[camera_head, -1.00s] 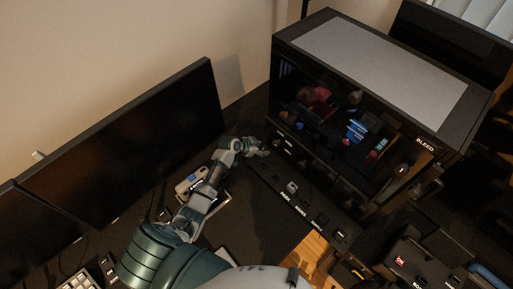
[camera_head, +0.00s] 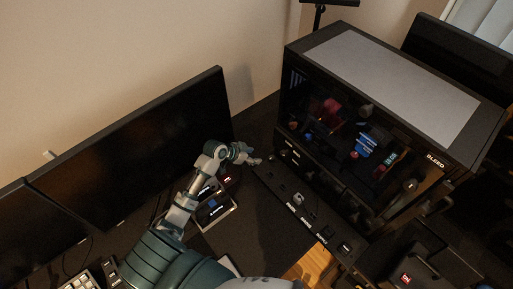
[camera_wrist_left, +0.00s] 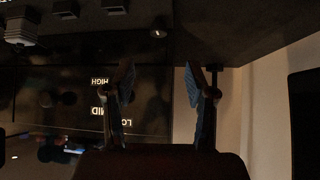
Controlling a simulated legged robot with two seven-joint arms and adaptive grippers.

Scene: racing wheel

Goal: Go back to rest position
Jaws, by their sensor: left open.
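My left arm reaches in from the bottom of the head view, over the dark desk (camera_head: 255,235). My left gripper (camera_head: 250,157) is near the front lower left corner of the black PC case (camera_head: 440,155), beside the control panel strip (camera_head: 283,187). In the left wrist view the two fingers of the left gripper (camera_wrist_left: 160,85) stand apart with nothing between them. Panel labels such as "HIGH" (camera_wrist_left: 100,81) show past the fingers. My right gripper is not in view.
A wide black monitor (camera_head: 140,150) stands left of the arm, with another monitor (camera_head: 35,230) beside it. Small boxed devices (camera_head: 215,210) lie under the forearm. A keyboard (camera_head: 80,282) is at the bottom left. Bare desk lies between forearm and panel.

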